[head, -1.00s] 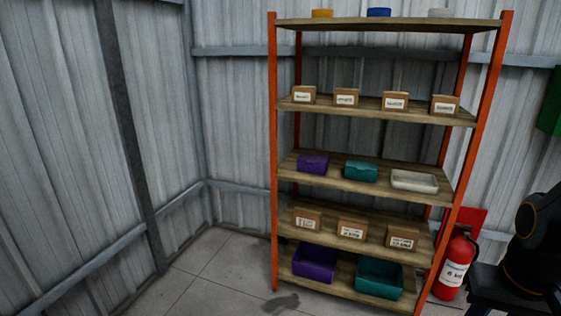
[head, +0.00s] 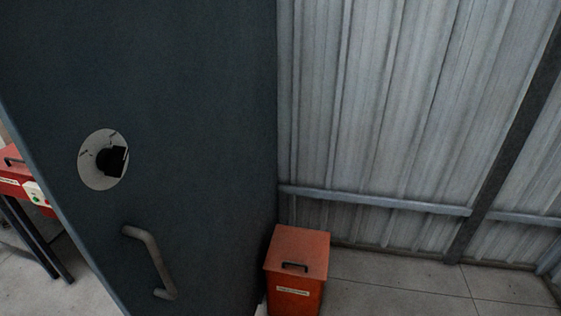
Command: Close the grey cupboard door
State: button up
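A large dark blue-grey door panel (head: 205,110) fills the left half of the head view, close to me. It has a pale bent bar handle (head: 152,262) low on its face and a pale round patch (head: 103,159) with a dark shape in it. A lighter edge runs down its left side. No cupboard inside shows, so I cannot tell how far it stands open, or for sure that it is the cupboard's door. My gripper is not in view.
An orange-red lidded bin (head: 297,268) with a black handle stands on the floor just right of the panel. A red machine (head: 20,180) on dark legs shows past the panel's left edge. Floor at the lower right is clear up to the corrugated wall (head: 380,110).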

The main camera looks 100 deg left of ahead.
aim_at(162, 82)
jog(key=u, duration=3.8)
jog(key=i, duration=0.5)
jog(key=k, duration=1.2)
jog(key=u, duration=0.35)
jog(key=i, duration=0.75)
jog(key=u, duration=0.35)
